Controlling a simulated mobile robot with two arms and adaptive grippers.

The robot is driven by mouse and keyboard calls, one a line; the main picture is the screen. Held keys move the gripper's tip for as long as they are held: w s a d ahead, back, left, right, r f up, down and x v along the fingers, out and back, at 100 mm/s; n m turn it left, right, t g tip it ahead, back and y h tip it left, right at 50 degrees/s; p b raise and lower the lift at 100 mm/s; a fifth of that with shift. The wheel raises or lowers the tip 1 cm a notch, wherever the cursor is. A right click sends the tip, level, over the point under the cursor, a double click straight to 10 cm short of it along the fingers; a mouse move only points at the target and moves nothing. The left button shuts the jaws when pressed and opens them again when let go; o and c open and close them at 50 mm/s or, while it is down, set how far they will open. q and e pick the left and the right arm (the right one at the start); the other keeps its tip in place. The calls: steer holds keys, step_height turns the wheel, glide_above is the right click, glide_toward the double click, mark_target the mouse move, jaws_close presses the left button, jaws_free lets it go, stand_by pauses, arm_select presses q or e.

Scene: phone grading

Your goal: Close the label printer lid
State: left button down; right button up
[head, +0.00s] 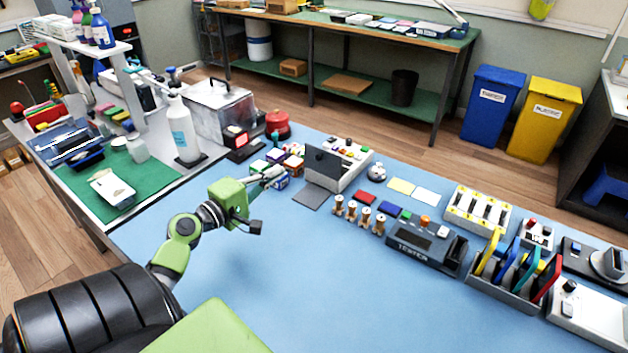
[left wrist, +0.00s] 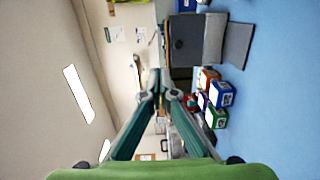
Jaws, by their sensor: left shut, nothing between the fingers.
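A white box-shaped machine (head: 352,172) with a dark grey panel (head: 322,168) on its near side stands at the back of the blue table; I take it for the label printer. The panel carries a small dark knob and also shows in the left wrist view (left wrist: 186,45). A flat dark grey plate (head: 311,197) lies in front of it. I cannot tell which part is the lid or how far it is open. My left gripper (head: 278,173) is shut and empty, left of the machine above small coloured boxes. Its fingertips (left wrist: 160,92) meet in the left wrist view. My right gripper is not in view.
Small coloured boxes (left wrist: 217,92) sit close beside my left gripper. Wooden figures (head: 351,210), a tester (head: 425,243) and a rack of coloured plates (head: 505,285) stand to the right. The blue table's front (head: 330,300) is clear.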

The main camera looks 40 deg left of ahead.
arm_select(q)
step_height(320, 180, down, 4)
steer(key=b, duration=0.3)
steer(key=p, duration=0.3)
glide_toward(317, 159)
steer(key=w, duration=0.5)
steer(key=shift+w+a+r, duration=0.1)
steer(key=shift+w+a, duration=0.1)
steer(key=shift+w, duration=0.85)
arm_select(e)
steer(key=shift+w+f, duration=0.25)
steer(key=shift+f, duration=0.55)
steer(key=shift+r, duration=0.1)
